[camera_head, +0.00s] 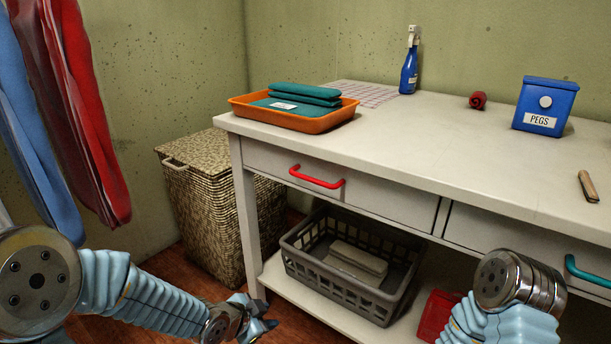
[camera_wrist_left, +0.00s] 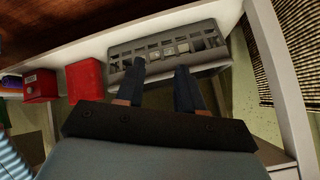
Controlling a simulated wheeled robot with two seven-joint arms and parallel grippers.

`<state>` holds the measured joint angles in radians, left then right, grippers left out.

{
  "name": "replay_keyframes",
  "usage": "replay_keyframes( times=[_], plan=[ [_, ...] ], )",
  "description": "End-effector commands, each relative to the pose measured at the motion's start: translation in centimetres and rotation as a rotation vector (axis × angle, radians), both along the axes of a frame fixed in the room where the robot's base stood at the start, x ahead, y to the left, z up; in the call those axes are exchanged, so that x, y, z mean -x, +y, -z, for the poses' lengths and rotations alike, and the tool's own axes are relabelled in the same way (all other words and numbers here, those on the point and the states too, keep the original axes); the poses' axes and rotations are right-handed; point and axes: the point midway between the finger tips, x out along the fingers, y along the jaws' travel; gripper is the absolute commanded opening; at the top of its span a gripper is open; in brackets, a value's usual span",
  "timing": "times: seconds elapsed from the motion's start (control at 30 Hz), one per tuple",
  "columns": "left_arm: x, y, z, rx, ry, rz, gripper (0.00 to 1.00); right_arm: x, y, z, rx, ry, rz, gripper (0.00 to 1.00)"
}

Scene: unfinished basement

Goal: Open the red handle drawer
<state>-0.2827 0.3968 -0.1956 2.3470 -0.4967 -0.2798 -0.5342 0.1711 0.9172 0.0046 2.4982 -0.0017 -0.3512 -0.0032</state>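The red handle (camera_head: 316,178) is a bar on the front of the left drawer (camera_head: 392,207), under the white tabletop. The drawer front sits flush with the table frame, so it is closed. My left gripper (camera_head: 266,311) is low in front of the table's left leg, below the handle and apart from it. In the left wrist view its two dark fingers (camera_wrist_left: 160,84) are spread with nothing between them. Neither the handle nor the drawer is clear in that view. Part of my right arm shows at the lower right of the head view; its gripper is out of view.
A second drawer has a teal handle (camera_head: 588,274). On the lower shelf are a grey basket (camera_head: 340,281) and a red box (camera_head: 437,314). A wicker hamper (camera_head: 203,210) stands left of the table. An orange tray (camera_head: 240,107) with folded cloths sits on top.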

Motion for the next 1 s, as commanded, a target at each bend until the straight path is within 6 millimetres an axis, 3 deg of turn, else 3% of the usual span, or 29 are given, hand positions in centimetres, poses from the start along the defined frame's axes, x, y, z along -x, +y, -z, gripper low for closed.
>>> replay_keyframes(
  times=[0.03,0.23,0.4,0.5,0.63,0.77,1.0],
  plan=[
    [-0.7,-0.4,-2.7,-0.026,-0.073,0.051,0.37,0.0,0.0,-0.4,0.001,-0.001,0.0,0.43],
    [-2.2,-1.9,-13.8,-0.187,-0.411,0.286,0.37,0.0,-0.1,-1.2,0.002,-0.002,0.002,0.43],
    [-1.7,-2.5,-24.7,-0.362,-0.745,0.462,0.37,-0.1,-0.2,-2.0,0.005,-0.004,0.003,0.43],
    [-0.8,-2.3,-29.6,-0.454,-0.902,0.527,0.37,-0.1,-0.2,-2.3,0.006,-0.004,0.003,0.43],
    [-0.6,-2.3,-31.7,-0.509,-0.982,0.558,0.37,-0.1,-0.2,-2.2,0.006,-0.005,0.004,0.43],
    [-1.8,-3.2,-31.3,-0.514,-0.984,0.563,0.37,-0.1,-0.2,-1.8,0.006,-0.004,0.004,0.43],
    [-6.1,-6.4,-30.3,-0.514,-0.982,0.562,0.37,-0.1,-0.2,-1.7,0.005,-0.004,0.003,0.43]
  ],
)
